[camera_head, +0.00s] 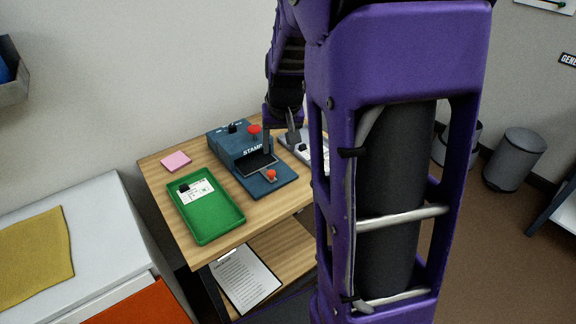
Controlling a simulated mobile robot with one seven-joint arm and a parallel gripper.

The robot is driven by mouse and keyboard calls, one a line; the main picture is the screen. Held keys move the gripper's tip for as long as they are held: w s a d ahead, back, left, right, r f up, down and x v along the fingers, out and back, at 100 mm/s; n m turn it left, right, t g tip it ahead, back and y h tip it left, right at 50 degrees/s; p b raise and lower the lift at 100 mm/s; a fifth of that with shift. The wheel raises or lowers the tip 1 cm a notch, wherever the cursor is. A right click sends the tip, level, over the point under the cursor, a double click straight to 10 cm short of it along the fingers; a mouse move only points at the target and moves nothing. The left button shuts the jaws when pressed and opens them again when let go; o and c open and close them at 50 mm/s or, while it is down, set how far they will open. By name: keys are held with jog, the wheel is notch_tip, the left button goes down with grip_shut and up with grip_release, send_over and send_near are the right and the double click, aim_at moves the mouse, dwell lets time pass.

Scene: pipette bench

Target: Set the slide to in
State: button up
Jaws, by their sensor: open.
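A blue stamp machine (226,149) marked "STAMP" stands on the wooden bench. Its low front plate (283,186) carries a dark rectangular part (257,162) and a small red-orange knob (271,175); this looks like the slide, but I cannot tell whether it is in or out. A larger red knob (254,130) and a black knob (232,127) sit on top of the machine. My gripper (281,148) points down with its fingers apart and empty, over the machine's right side. I cannot tell whether a finger touches the machine.
A green tray (213,224) with a white labelled card (196,192) lies left of the machine. A pink pad (175,161) is behind it. A pale device (304,150) right of the machine is partly hidden by my arm. A clipboard (243,277) lies on the lower shelf.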

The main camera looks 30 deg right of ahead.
aim_at(271, 172)
jog(key=shift+n+t, duration=0.4)
jog(key=shift+n, duration=0.2)
jog(key=b+x, duration=0.1)
jog(key=x, duration=0.4)
jog(key=w+b+x, duration=0.1)
jog(key=x, duration=0.4)
jog(key=b+x, duration=0.1)
jog(key=x, duration=0.4)
jog(key=shift+w, duration=0.35)
jog(key=shift+c, duration=0.3)
grip_shut()
